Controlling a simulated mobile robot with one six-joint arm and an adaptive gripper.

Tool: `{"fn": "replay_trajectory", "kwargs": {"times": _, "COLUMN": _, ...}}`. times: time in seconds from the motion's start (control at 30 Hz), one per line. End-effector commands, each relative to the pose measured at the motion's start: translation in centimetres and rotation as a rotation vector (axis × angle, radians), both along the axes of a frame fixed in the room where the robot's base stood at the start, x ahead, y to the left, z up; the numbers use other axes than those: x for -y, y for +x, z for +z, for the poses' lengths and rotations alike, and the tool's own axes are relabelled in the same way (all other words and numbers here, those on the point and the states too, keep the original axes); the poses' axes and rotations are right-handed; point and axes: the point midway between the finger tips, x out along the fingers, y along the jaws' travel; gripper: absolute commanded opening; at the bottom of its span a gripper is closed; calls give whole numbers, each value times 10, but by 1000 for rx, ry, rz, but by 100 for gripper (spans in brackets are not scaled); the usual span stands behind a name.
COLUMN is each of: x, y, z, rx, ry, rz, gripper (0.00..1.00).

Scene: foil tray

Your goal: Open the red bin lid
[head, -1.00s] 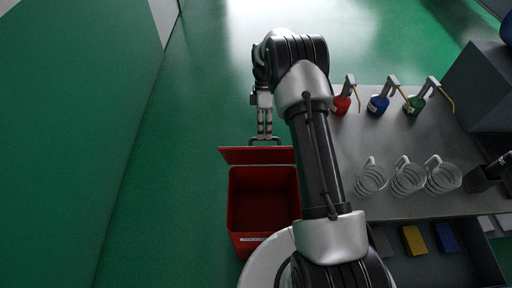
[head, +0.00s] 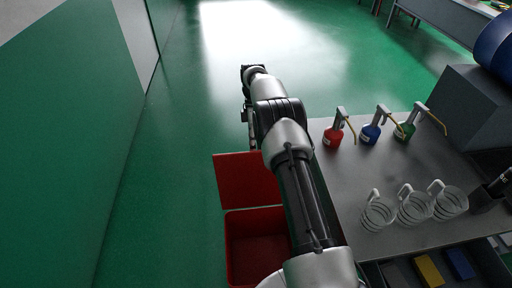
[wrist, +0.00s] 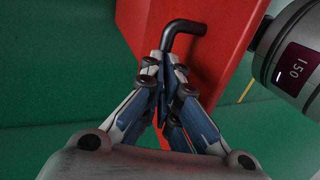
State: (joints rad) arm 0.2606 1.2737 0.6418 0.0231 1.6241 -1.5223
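The red bin (head: 229,250) stands on the floor left of the bench, its opening uncovered, with the dark red inside showing. Its red lid (head: 240,180) is swung up and back on the far side. In the wrist view the lid (wrist: 222,22) shows with a black bent handle (wrist: 184,26). My gripper (wrist: 164,58) has its fingers drawn together on one leg of that handle. In the head view my gripper (head: 253,143) is at the lid's far edge, small and partly hidden by my arm; the handle cannot be made out there.
A green wall (head: 70,150) stands to the left. The floor beyond the bin is clear.

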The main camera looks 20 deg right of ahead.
Motion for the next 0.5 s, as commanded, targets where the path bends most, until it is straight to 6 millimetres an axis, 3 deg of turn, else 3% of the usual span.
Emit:
{"fn": "replay_trajectory", "kwargs": {"times": 0.03, "x": -5, "y": -18, "z": -34, "rx": -62, "ry": 18, "rz": 5, "gripper": 0}}
{"fn": "replay_trajectory", "kwargs": {"times": 0.17, "x": -5, "y": -17, "z": -34, "rx": -61, "ry": 18, "rz": 6, "gripper": 0}}
{"fn": "replay_trajectory", "kwargs": {"times": 0.5, "x": -6, "y": -17, "z": -34, "rx": -62, "ry": 18, "rz": 5, "gripper": 25}}
